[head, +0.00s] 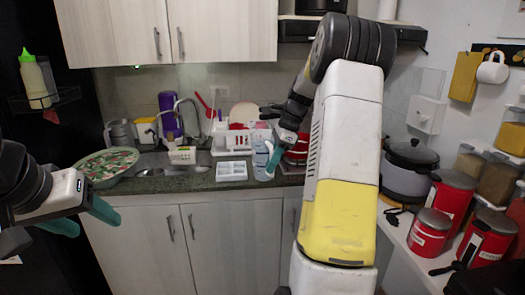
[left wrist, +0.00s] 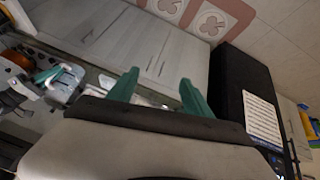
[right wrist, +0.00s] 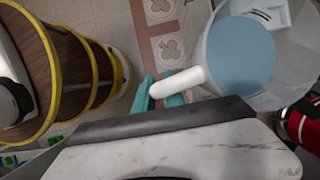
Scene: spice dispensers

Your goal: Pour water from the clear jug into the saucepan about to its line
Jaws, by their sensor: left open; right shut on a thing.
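The clear jug (head: 259,158) is at the counter's front edge in the head view, beside a white tray. The right wrist view shows the jug from above (right wrist: 213,75), with pale blue water (right wrist: 240,52) inside and a white handle (right wrist: 180,83). My right gripper (head: 273,157) is shut on that handle; the fingers also show in the right wrist view (right wrist: 160,92). My left gripper (head: 85,217) is open and empty, low at the left, away from the counter; its spread fingers show in its wrist view (left wrist: 158,92). I cannot clearly identify the saucepan; my right arm hides part of the counter.
A red item (head: 298,150) stands right of the jug, partly hidden by my arm. A white divided tray (head: 231,171), dish rack (head: 226,140), sink (head: 170,171) and patterned tray (head: 108,163) line the counter. A cooker (head: 408,170) and red canisters (head: 430,232) stand at right.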

